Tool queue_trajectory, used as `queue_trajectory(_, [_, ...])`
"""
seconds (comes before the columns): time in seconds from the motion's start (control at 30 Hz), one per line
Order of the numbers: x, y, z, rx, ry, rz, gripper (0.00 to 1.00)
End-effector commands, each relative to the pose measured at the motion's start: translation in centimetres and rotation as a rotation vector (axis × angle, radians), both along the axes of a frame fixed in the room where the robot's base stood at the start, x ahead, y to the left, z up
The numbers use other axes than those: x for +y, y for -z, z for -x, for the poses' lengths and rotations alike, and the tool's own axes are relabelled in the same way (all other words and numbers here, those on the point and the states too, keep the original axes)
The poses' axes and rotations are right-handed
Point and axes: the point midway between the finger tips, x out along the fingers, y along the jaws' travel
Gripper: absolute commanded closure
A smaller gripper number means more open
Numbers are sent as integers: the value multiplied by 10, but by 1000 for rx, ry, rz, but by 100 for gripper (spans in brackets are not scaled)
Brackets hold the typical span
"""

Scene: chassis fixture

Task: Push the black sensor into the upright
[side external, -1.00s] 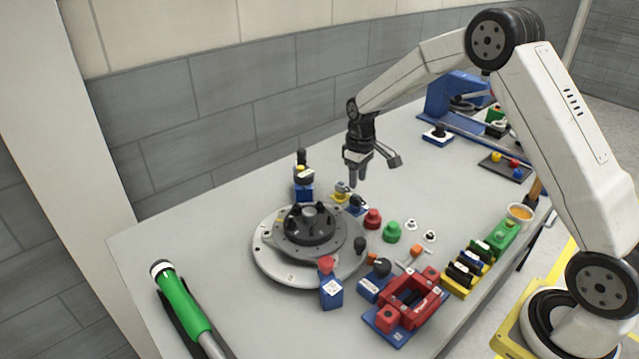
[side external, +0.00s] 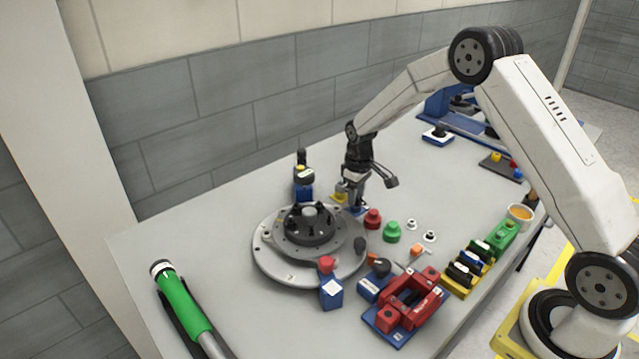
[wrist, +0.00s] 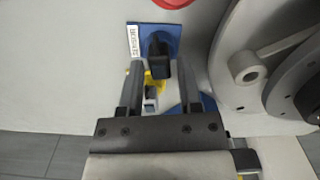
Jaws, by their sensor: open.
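A black piece that looks like the sensor (wrist: 160,57) stands on a small blue base (wrist: 174,33) with a white label in the wrist view. My gripper (wrist: 161,72) is open, with one finger on each side below the black piece. No contact is visible. In the side view my gripper (side external: 355,204) is low over this spot, behind the round plate, and mostly hides the base. A grey lug with a hole (wrist: 247,76), possibly the upright, stands on the round grey plate's edge (wrist: 222,55) to the right. I cannot confirm which part is the upright.
The round plate (side external: 275,267) carries a dark hub (side external: 310,228). A yellow part (wrist: 155,86) lies between my fingers' lines. Red (side external: 373,219) and green (side external: 392,232) knobs stand to the right. A blue block with a black top (side external: 303,188) stands left.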

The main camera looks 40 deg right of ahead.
Motion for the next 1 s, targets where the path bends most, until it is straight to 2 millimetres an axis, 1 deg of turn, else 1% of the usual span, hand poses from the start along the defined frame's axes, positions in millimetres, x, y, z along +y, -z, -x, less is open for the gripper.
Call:
queue_trajectory(0.2, [0,0,0,0,0,0,56])
queue_trajectory(0.23, [0,0,0,0,0,0,62])
queue_trajectory(0.27, [0,0,0,0,0,0,72])
queue_trajectory(0.3, [0,0,0,0,0,0,84])
queue_trajectory(0.33, [0,0,0,0,0,0,94])
queue_trajectory(0.37, [0,0,0,0,0,0,100])
queue_trajectory(0.67, [0,-2,0,0,0,0,100])
queue_trajectory(1.0, [0,-11,0,-1,0,0,100])
